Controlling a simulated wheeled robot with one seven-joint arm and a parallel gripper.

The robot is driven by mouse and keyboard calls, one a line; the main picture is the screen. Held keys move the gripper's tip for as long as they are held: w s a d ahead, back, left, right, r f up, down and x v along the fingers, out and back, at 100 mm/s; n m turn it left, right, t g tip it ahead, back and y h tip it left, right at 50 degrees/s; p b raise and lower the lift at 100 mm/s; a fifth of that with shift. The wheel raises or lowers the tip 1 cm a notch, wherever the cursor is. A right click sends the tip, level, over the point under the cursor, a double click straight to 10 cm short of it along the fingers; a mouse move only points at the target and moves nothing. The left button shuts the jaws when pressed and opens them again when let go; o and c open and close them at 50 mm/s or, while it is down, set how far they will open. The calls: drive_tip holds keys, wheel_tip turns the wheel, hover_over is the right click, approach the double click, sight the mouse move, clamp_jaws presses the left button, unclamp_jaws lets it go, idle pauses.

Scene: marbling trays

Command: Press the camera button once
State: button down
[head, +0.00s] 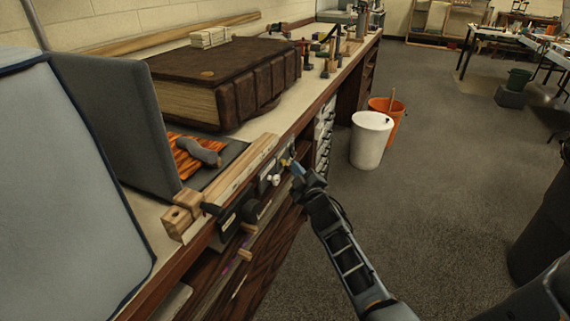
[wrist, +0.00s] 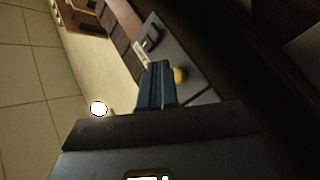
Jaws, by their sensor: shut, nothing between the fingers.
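My gripper (head: 297,169) is shut and empty, close to the front edge of the counter. It points at a row of small controls on a panel (head: 270,175) there. In the wrist view the closed fingers (wrist: 156,82) have a round yellow button (wrist: 180,75) just to the right of their tips. I cannot tell whether they touch it. A white round knob (head: 274,181) shows on the panel in the head view. No label is readable, so I cannot tell which control is the camera button. The fingers partly hide the panel.
A large brown book (head: 215,80) lies on the counter behind the panel. A grey upright screen (head: 115,115) and an orange patterned sheet (head: 185,158) are to the left. A white bucket (head: 371,140) and an orange bucket (head: 398,125) stand on the floor, with open carpet to the right.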

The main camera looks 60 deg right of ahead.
drive_tip(key=shift+w, duration=0.1)
drive_tip(key=shift+w+b, duration=0.35)
drive_tip(key=shift+w+a+b, duration=0.1)
drive_tip(key=shift+w+b, duration=0.4)
drive_tip(key=shift+b, duration=0.05)
idle(0.7)
drive_tip(key=shift+s+r+p, duration=0.1)
drive_tip(key=shift+s+p, duration=0.05)
drive_tip(key=shift+p, duration=0.15)
drive_tip(key=shift+s+p, duration=0.7)
drive_tip(key=shift+s, duration=0.1)
